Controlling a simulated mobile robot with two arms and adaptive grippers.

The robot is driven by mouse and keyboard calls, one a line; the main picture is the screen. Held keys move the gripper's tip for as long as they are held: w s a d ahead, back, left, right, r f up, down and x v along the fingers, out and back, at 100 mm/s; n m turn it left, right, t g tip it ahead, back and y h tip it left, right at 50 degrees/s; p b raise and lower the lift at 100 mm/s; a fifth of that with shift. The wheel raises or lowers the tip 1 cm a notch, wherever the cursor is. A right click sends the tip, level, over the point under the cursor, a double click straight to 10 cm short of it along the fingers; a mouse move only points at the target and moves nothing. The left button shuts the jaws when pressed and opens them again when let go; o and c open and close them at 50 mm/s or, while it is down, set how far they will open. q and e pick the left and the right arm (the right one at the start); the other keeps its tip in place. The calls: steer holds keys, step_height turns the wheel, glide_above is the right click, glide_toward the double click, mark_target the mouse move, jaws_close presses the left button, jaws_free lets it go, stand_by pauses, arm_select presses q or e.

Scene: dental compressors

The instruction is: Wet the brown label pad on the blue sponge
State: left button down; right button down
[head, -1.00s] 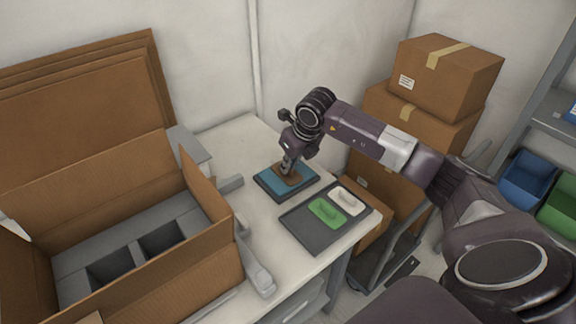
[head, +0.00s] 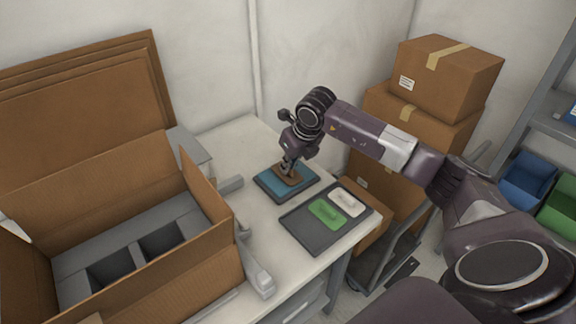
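The blue sponge (head: 301,187) lies in a dark shallow tray on the white table. The brown label pad (head: 284,178) is flat on the sponge or just above it; I cannot tell if they touch. My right gripper (head: 288,167) points down over the sponge, its fingers closed around the pad's raised grip. The fingertips are small and partly hidden by the pad. My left gripper is not in view.
A grey tray (head: 310,238) with a green pad (head: 327,213) and a white pad (head: 346,203) lies near the table's right edge. An open cardboard box (head: 190,270) with grey inserts fills the left. Stacked cartons (head: 448,68) stand behind my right arm.

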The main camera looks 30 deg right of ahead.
steer(key=shift+r+p, duration=1.8)
steer(key=shift+r, duration=1.55)
steer(key=shift+f, duration=0.1)
